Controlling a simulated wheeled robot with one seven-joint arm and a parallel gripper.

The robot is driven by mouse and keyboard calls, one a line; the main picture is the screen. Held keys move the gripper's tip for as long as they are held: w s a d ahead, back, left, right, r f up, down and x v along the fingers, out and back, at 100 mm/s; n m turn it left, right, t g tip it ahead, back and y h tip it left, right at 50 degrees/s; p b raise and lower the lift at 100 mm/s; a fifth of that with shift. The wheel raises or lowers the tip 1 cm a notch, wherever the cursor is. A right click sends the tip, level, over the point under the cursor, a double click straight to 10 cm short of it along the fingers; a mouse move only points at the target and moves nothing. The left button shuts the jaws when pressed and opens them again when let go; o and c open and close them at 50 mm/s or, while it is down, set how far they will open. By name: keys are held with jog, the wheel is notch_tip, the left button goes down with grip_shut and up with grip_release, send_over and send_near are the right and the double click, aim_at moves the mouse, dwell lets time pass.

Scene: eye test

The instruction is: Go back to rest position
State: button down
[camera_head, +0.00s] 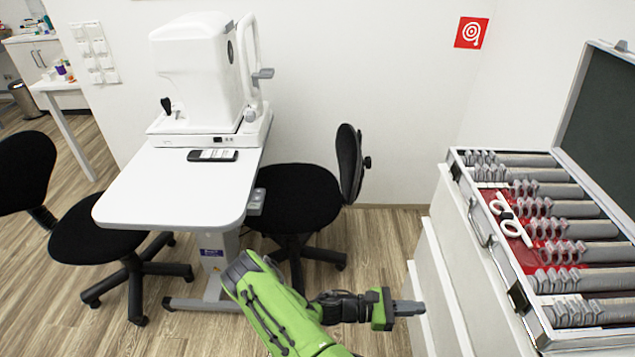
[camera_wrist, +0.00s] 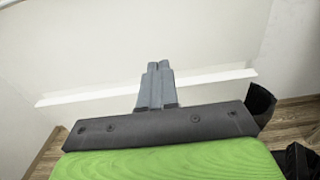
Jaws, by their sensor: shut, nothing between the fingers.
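My gripper (camera_head: 408,308) is at the lower middle of the head view, at the end of my green arm. It points right, toward the white cabinet (camera_head: 445,275). In the wrist view my gripper (camera_wrist: 158,68) has its two grey fingers together, with nothing between them. A pale surface fills the view in front of the fingertips. Whether the fingertips touch anything, I cannot tell.
An open lens case (camera_head: 487,235) lies on the cabinet at the right. A white table (camera_head: 180,190) bears an eye-test machine (camera_head: 195,75) and a small dark device (camera_head: 212,155). Black chairs stand left (camera_head: 105,225) and right (camera_head: 295,198) of the table.

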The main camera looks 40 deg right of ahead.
jog(key=w+a+r+m+t+y+p, duration=0.35)
jog(key=w+a+r+y, duration=0.2)
jog(key=a+r, duration=0.3)
jog(key=w+a+r+m+t+y+p, duration=0.2)
jog(key=w+a+r+m+t+y, duration=0.25)
jog(key=w+a+r, duration=0.35)
jog(key=s+a+r+t+y+p, duration=0.1)
jog(key=s+a+r+t, duration=0.1)
jog(key=r, duration=0.5)
jog(key=s+a+r+m+t+y+p, duration=0.1)
jog(key=s+a+r+t, duration=0.2)
jog(key=a+r, duration=0.4)
jog(key=s+a+r+t+y+p, duration=0.1)
jog(key=a+r+t, duration=0.3)
jog(key=r, duration=0.5)
jog(key=shift+s+a+m+y+p, duration=0.3)
jog(key=shift+s+a+m+p, duration=0.1)
jog(key=shift+s+a+p, duration=0.3)
jog(key=shift+r, duration=0.1)
